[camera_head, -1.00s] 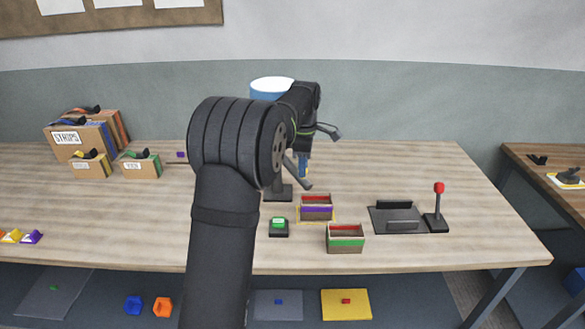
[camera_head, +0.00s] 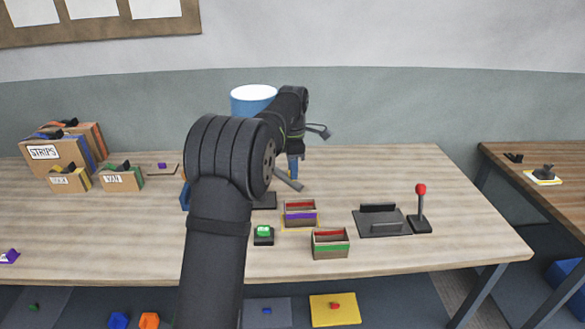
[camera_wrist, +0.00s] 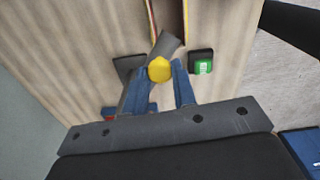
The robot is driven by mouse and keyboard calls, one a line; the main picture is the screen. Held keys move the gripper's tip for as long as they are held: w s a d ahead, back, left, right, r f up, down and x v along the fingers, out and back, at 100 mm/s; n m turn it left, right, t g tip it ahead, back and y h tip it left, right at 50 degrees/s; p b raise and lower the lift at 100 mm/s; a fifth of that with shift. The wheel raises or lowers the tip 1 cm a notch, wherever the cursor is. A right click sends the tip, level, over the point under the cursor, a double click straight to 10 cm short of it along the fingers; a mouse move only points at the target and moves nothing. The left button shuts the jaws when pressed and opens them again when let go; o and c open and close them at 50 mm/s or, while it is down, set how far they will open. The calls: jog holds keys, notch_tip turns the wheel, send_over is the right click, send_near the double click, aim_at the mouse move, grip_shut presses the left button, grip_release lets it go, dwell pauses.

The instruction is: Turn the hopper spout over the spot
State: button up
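The hopper (camera_head: 253,101) is a blue drum with a white top, partly hidden behind my arm. Its grey spout (camera_head: 289,181) slopes down to the right, with its end just behind an open box with a purple band (camera_head: 300,218). That box stands on a yellow-outlined spot (camera_head: 284,227). In the wrist view, the spout (camera_wrist: 166,44) runs from a yellow knob (camera_wrist: 159,69) toward the box. My gripper (camera_wrist: 160,72) has its blue fingers on either side of the knob, seemingly shut on it. In the head view my gripper (camera_head: 293,168) is partly hidden by my arm.
A green button (camera_head: 263,232) and a green-banded box (camera_head: 330,243) stand near the front edge. A red-knobbed lever (camera_head: 420,207) and dark fixture (camera_head: 382,221) are at right. Cardboard boxes (camera_head: 55,153) stand at the left. The table's right end is clear.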

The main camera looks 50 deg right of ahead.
jog(key=o, duration=0.5)
jog(key=shift+d, duration=0.1)
jog(key=shift+c, duration=0.2)
notch_tip(320, 180, up, 18)
jog(key=shift+f, duration=0.25)
jog(key=shift+f, duration=0.15)
notch_tip(320, 180, down, 17)
jog(key=shift+f, duration=0.1)
dwell(0.9)
notch_tip(320, 180, up, 17)
notch_tip(320, 180, down, 17)
jog(key=shift+r, duration=0.1)
jog(key=shift+a+m, duration=0.7)
jog(key=shift+a, duration=0.1)
dwell(0.4)
